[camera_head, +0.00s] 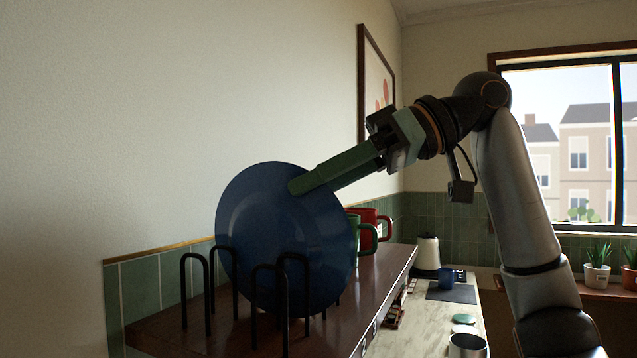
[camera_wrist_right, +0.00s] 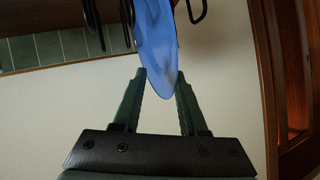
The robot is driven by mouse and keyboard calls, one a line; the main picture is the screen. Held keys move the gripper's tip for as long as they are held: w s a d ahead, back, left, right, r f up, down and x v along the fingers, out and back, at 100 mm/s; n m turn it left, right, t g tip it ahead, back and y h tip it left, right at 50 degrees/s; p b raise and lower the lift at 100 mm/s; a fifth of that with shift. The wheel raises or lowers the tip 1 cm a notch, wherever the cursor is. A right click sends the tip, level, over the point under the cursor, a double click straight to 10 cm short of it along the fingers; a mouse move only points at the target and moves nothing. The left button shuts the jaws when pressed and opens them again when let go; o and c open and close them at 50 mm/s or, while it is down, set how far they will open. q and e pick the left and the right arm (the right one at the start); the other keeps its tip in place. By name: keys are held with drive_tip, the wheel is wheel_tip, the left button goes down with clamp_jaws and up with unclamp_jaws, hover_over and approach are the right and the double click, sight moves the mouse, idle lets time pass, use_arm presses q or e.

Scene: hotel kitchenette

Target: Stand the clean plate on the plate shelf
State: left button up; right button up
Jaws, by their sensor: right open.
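The blue plate (camera_head: 258,220) stands upright, slightly tilted, among the black wire loops (camera_head: 268,290) of a rack on the dark wooden plate shelf (camera_head: 385,285). My right gripper (camera_head: 300,186) reaches in from the right at the plate's upper edge in the head view. In the right wrist view, the open fingers of my right gripper (camera_wrist_right: 160,85) lie on either side of the plate's rim (camera_wrist_right: 157,70). Gaps show beside the rim, and the fingers do not clamp it. My left gripper is not in view.
A green mug (camera_head: 355,236) and a red mug (camera_head: 372,225) stand on the shelf behind the plate. Below on the counter (camera_head: 425,318) are a kettle (camera_head: 428,252), a blue cup (camera_head: 446,279) and a metal container (camera_head: 467,346). Potted plants (camera_head: 597,272) stand by the window. The wall is close on the left.

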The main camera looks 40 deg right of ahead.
drive_tip(key=p+v, duration=0.2)
drive_tip(key=v, duration=1)
drive_tip(key=shift+s+d+p, duration=0.15)
drive_tip(key=shift+d+p, duration=0.05)
drive_tip(key=shift+p, duration=0.1)
idle(0.4)
